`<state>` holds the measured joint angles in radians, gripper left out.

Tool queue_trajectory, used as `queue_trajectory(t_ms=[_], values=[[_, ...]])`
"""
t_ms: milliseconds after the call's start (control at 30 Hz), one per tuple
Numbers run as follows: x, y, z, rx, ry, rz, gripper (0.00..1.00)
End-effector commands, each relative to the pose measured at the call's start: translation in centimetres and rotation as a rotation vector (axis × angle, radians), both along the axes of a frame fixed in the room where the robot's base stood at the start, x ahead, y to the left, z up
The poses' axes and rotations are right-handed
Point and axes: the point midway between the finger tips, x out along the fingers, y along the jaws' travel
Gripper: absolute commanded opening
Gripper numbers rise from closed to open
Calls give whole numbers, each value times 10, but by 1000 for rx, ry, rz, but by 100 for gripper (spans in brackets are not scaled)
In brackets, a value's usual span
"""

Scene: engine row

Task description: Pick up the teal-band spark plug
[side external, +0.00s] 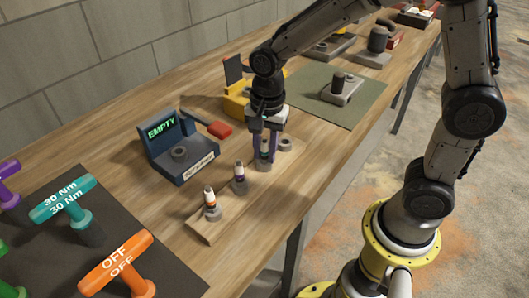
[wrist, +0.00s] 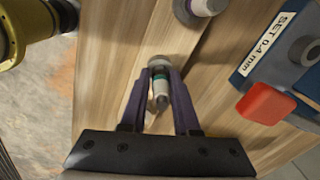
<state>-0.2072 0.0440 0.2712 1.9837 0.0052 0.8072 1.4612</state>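The teal-band spark plug (wrist: 162,79) stands between the two fingers of my gripper (wrist: 161,72) in the wrist view. It has a teal band, a white body and a grey tip, with its lower end at a grey round seat. The fingers are close along both sides of it, but I cannot tell whether they press on it. In the side external view my gripper (side external: 265,152) points down over a wooden strip (side external: 222,221), and the plug (side external: 264,154) is mostly hidden between the fingers.
T-handle tools (side external: 65,205) stand on a dark mat.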

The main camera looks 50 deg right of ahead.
Motion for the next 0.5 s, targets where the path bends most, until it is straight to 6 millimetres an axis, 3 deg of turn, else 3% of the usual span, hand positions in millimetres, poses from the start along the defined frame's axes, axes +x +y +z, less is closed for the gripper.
queue_trajectory(t_ms=[33, 133, 500], values=[[0, 0, 0, 0, 0, 0, 18], [0, 0, 0, 0, 0, 0, 0], [0, 0, 1, 0, 0, 0, 0]])
